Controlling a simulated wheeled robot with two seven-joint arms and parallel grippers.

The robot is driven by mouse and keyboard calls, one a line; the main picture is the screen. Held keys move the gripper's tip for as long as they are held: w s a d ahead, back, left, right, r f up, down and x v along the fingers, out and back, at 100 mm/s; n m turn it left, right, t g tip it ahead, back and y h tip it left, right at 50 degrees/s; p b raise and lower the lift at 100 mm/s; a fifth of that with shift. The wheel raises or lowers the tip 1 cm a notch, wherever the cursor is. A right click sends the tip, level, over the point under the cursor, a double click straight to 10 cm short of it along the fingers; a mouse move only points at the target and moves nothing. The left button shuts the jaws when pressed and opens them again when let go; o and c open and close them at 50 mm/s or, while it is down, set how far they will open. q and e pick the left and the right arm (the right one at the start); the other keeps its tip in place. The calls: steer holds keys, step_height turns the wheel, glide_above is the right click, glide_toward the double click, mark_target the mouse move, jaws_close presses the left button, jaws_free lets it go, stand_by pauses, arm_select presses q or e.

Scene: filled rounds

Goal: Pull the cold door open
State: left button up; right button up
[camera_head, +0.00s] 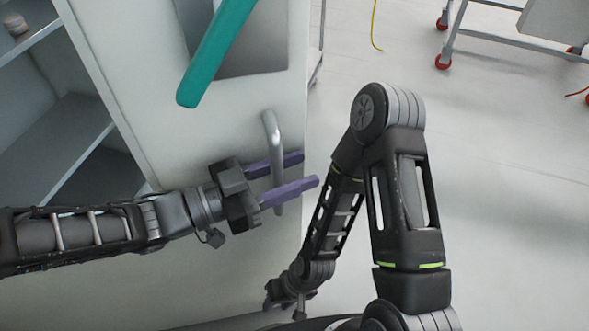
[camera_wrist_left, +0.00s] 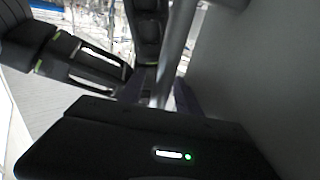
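The cold door appears to be the pale panel (camera_head: 200,140) in the head view, with a grey bar handle (camera_head: 269,125) near its right edge. My left gripper (camera_head: 292,172) has purple fingers spread apart, reaching past the handle on either side. In the left wrist view the handle (camera_wrist_left: 174,45) runs down between the fingers (camera_wrist_left: 160,95), with some gap visible; firm contact cannot be made out. My right gripper (camera_head: 288,298) hangs low by the bottom of the head view, small and partly hidden, and its fingers cannot be read.
A teal bar (camera_head: 215,50) crosses in front of a grey panel (camera_head: 265,50) above the handle. Open shelves (camera_head: 60,140) stand at the left. A wheeled metal frame (camera_head: 490,45) and a yellow cord (camera_head: 374,25) are at the back right. The floor (camera_head: 500,200) at right is clear.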

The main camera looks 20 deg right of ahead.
arm_select(q)
steer(key=shift+a, duration=0.1)
steer(key=a, duration=0.7)
steer(key=shift+s+a+p, duration=0.25)
steer(key=shift+a+p, duration=0.1)
steer(key=shift+p, duration=0.1)
steer(key=shift+c, duration=0.4)
